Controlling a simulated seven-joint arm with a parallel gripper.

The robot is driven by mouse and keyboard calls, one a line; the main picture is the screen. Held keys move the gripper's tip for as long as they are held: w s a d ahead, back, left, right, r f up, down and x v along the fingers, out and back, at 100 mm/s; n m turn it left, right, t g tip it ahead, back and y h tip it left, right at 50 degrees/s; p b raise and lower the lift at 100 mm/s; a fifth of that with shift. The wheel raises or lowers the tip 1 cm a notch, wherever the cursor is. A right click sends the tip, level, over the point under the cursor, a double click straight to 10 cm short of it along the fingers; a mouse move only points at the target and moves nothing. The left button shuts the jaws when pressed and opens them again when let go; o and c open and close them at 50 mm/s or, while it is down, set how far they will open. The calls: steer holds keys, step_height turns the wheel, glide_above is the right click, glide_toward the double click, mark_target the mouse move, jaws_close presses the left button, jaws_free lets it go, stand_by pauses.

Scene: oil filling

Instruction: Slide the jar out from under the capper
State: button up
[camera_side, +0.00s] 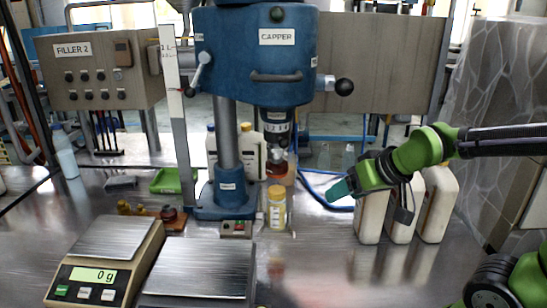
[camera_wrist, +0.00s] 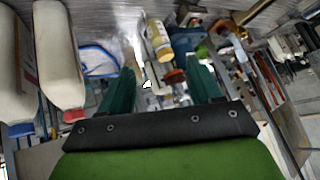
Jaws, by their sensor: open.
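The blue capper (camera_side: 255,60) stands at the centre of the side view, its head pointing down. A similar yellow-and-white container shows in the wrist view (camera_wrist: 158,40). My gripper (camera_side: 341,190) is to the right of the jar and apart from it. In the wrist view its two teal fingers (camera_wrist: 161,88) are spread, with nothing held between them.
Several white jugs, one marked here (camera_side: 371,217), stand close to my gripper on the right. Two scales (camera_side: 108,245) are at the front left. A small button box (camera_side: 236,229) sits left of the jar. A blue hose (camera_side: 320,195) lies behind. Bare metal table is free in front right.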

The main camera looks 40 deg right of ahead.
mark_target(271, 191)
steer(key=shift+o, duration=1.2)
steer(key=w+d+f+n+t+h, duration=0.1)
steer(key=w+d+f+n+t, duration=0.1)
steer(key=w+d+f, duration=0.4)
steer(key=w+d+t, duration=0.1)
steer(key=w+d, duration=0.1)
steer(key=w, duration=0.2)
steer(key=shift+w+f+h, duration=0.15)
steer(key=shift+f+h, duration=0.05)
steer(key=shift+h, duration=0.2)
step_height(271, 191, down, 8)
steer(key=a+n+t+y, duration=0.1)
steer(key=n+t+y, duration=0.3)
steer(key=t+y, duration=0.1)
steer(key=shift+s+a+r+t, duration=0.2)
steer(key=shift+a+t, duration=0.1)
steer(key=shift+t, duration=0.2)
steer(key=w+a, duration=0.1)
steer(key=w, duration=0.4)
steer(key=w+a, duration=0.1)
steer(key=w, duration=0.5)
steer(key=w+a, duration=0.1)
steer(key=w, duration=0.4)
steer(key=shift+w, duration=0.35)
